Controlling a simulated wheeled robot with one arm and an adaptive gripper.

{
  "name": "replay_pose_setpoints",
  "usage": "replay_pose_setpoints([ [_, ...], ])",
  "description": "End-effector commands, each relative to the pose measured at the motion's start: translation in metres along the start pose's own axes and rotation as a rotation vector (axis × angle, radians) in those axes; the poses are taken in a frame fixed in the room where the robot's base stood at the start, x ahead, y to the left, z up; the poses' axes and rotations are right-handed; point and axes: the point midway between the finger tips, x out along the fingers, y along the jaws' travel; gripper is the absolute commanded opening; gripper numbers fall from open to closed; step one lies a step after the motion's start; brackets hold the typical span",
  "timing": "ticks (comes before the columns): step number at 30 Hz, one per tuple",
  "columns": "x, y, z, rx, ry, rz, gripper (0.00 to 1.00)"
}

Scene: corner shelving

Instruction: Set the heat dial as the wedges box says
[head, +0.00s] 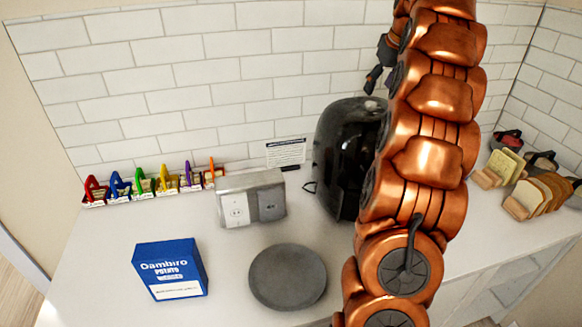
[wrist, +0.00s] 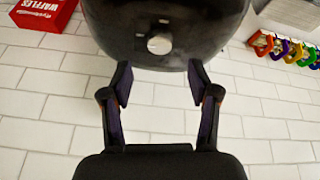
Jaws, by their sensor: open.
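The blue box (head: 170,270) stands on the counter at the front left in the head view. It reads "Dambiro POTATO"; the smaller print on its white label is too small to read. The black rounded appliance (head: 340,150) stands against the wall, partly hidden by my arm. In the wrist view the appliance (wrist: 190,25) fills the top middle, with a round silver dial (wrist: 159,44) on it. My gripper (wrist: 160,72) is open and empty, its two fingertips apart just below the dial in the picture. I cannot tell the dial's setting.
A grey box with a socket (head: 236,209), a dark round plate (head: 288,277) and a printed card (head: 286,152) are near the appliance. Several coloured clips (head: 165,181) line the wall. Bread in racks (head: 537,197) is at right. A red waffles box (wrist: 44,12) shows in the wrist view.

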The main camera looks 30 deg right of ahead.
Motion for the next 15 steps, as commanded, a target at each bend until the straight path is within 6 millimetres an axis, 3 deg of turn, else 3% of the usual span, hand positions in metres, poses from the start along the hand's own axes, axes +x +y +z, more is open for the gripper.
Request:
replay_pose_setpoints([
  [15, -0.018, -0.007, 0.0, -0.002, -0.004, -0.006, 0.61],
])
